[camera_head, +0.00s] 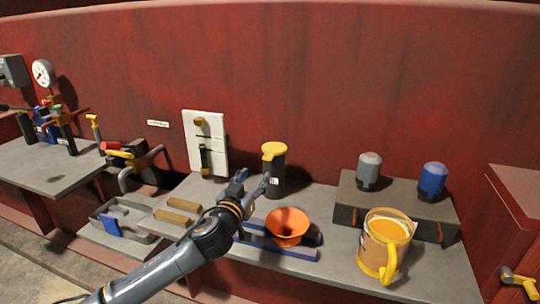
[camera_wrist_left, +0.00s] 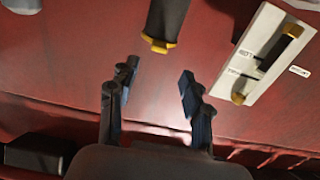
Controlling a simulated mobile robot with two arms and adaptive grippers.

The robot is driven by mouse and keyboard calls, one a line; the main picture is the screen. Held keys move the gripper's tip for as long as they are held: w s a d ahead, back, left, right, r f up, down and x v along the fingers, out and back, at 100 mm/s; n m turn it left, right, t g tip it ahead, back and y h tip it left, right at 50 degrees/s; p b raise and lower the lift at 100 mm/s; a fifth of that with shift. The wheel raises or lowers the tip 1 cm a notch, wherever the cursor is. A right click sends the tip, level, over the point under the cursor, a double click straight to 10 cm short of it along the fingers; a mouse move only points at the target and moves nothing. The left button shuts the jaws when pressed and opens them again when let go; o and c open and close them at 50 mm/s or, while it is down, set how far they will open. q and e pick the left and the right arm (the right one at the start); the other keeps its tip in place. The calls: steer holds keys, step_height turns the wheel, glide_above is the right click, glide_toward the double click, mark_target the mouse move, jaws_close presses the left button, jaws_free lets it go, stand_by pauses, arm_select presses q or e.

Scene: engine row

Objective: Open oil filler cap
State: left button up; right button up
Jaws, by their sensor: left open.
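A black upright cylinder (camera_head: 277,178) with a yellow cap (camera_head: 273,150) on top stands on the grey bench against the red wall; the cap looks like the oil filler cap. The cap sits on the cylinder. My left gripper (camera_head: 252,181) is open and empty, just left of and in front of the cylinder, lower than the cap. In the left wrist view, which looks upside down, the yellow cap (camera_wrist_left: 158,45) lies beyond the open left gripper (camera_wrist_left: 158,74), in line with the gap between the fingers and apart from them. My right gripper is out of view.
An orange funnel (camera_head: 287,226) and a yellow-handled jug (camera_head: 384,245) stand close on the right. A white panel (camera_head: 205,143) is on the wall to the left. Grey (camera_head: 369,168) and blue (camera_head: 432,179) filters stand on a raised block. Tan blocks (camera_head: 178,211) lie left of my gripper.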

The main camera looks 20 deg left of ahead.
mark_target(267, 156)
arm_select(q)
steer(key=w, duration=0.4)
steer(key=shift+w+d+r, duration=0.1)
steer(key=shift+w+r, duration=0.1)
steer(key=shift+w, duration=0.2)
steer(key=w, duration=0.6)
steer(key=shift+d+f+p, duration=0.1)
steer(key=shift+f+p, duration=0.05)
steer(key=shift+p, duration=0.2)
steer(key=shift+w, duration=0.6)
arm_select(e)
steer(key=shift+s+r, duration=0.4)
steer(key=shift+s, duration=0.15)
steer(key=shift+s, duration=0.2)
arm_select(q)
steer(key=shift+s, duration=0.1)
jaws_close()
steer(key=shift+s+r, duration=0.2)
steer(key=shift+r, duration=0.2)
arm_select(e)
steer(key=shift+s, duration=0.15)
